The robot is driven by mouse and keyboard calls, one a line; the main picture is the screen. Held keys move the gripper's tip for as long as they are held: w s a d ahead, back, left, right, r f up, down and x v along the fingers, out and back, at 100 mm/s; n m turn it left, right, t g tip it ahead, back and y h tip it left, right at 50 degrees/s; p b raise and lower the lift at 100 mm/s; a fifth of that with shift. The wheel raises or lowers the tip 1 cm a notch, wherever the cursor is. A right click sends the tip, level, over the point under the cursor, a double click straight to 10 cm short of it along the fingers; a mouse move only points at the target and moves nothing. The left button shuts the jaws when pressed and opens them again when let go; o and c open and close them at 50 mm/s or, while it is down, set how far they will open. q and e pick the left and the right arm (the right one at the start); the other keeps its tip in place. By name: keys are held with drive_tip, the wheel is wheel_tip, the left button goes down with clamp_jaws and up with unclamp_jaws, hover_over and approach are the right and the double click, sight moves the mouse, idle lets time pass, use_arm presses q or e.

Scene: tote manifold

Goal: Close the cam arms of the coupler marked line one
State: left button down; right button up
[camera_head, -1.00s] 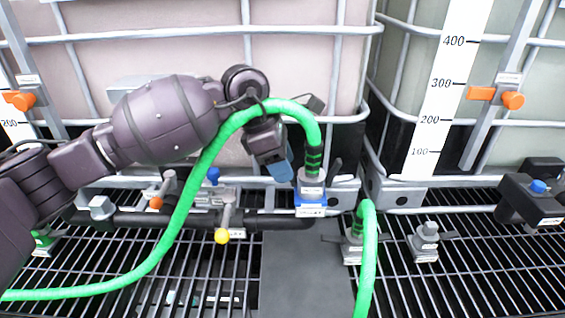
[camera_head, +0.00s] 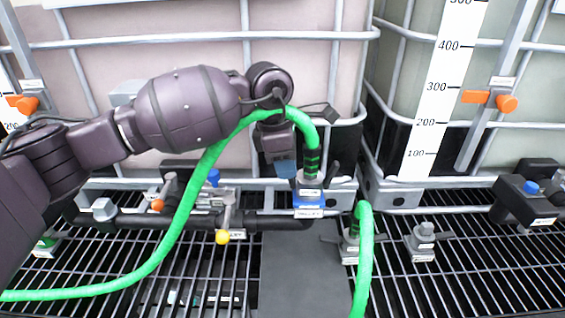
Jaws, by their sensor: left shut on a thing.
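A grey coupler (camera_head: 309,186) with a blue base and a small white label, too small to read, stands upright on the black manifold pipe. The green hose (camera_head: 186,205) arches over and enters its top through a dark-banded end. One dark cam arm (camera_head: 333,173) shows on its right side, tilted up and outward. My left gripper (camera_head: 286,168) points down just left of the coupler, behind the hose. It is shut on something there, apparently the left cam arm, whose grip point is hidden. My right gripper is not in view.
A second coupler (camera_head: 350,245) with a green hose and a capped grey fitting (camera_head: 422,242) stand on the grating to the right. Caged totes (camera_head: 215,85) block the back.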

use_arm(q)
drive_tip(key=shift+d+y, duration=0.2)
drive_tip(key=shift+y, duration=0.2)
drive_tip(key=c, duration=1)
unclamp_jaws()
wheel_tip(320, 180, up, 11)
drive_tip(key=a, duration=0.1)
drive_tip(key=shift+a+p, duration=0.2)
drive_tip(key=shift+p, duration=0.15)
drive_tip(key=shift+f, duration=0.15)
